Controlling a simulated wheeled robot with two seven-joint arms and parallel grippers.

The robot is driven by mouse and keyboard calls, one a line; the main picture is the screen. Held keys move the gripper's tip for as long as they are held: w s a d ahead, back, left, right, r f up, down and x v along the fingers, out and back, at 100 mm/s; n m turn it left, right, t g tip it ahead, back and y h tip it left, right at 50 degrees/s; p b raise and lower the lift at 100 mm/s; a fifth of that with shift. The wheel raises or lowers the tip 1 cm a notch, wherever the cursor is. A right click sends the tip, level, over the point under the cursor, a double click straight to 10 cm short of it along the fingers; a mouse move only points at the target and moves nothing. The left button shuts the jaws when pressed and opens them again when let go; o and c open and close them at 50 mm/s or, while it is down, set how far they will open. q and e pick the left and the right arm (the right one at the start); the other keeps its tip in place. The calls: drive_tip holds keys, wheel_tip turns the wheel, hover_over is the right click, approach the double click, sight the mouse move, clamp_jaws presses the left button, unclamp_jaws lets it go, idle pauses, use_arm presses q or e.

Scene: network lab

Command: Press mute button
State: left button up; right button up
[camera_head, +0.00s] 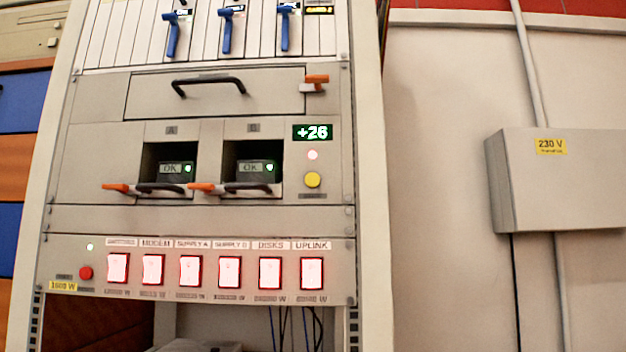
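A round yellow button (312,180) sits on the right side of the rack's middle panel. A small dark label below it is too small to read, so I cannot confirm that it is the mute button. Above it are a lit pale round lamp (312,155) and a green display (312,132) reading "+26". A round red button (86,272) sits at the left of the lower panel, with a small lit lamp (90,247) above it. Neither of my grippers is in view, and nothing covers the yellow button.
Left of the yellow button, two bays hold modules with orange-tipped black handles (245,188). A drawer handle (208,86) and orange latch (316,82) sit above. Several lit rocker switches (190,271) line the lower panel. A grey 230 V box (555,185) is on the right wall.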

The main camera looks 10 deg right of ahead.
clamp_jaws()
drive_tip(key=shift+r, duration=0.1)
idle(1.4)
